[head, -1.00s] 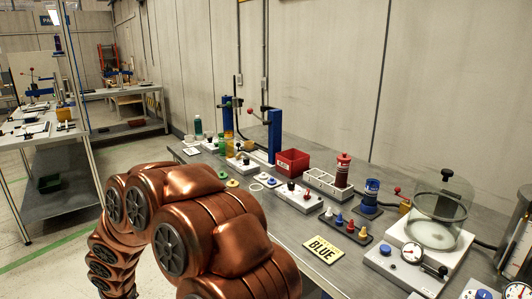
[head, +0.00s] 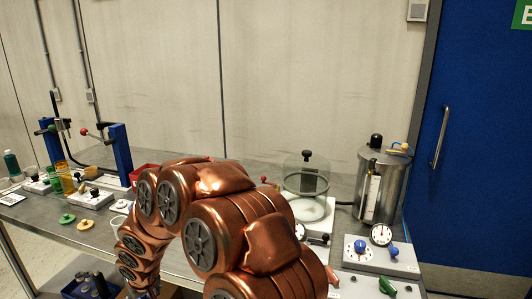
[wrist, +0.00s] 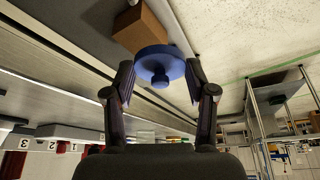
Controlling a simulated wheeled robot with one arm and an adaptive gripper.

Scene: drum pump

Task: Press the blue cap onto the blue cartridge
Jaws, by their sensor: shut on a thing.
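The blue cap (wrist: 158,62), a round disc with a small knob, sits between the two fingers of my gripper (wrist: 160,80) in the wrist view. The fingers are shut on its opposite edges, and the knob side faces the wrist camera. My gripper and the cap cannot be made out in the head view. The blue cartridge cannot be made out now. My copper arm covers the middle of the bench in the head view. The held cap appears apart from the bench, with floor behind it.
A brown box (wrist: 142,32) shows beyond the cap in the wrist view. On the bench stand a glass bell jar (head: 305,186), a metal tank (head: 384,185), a gauge box (head: 380,258) and a blue-posted press (head: 121,152). A blue door (head: 480,130) is at right.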

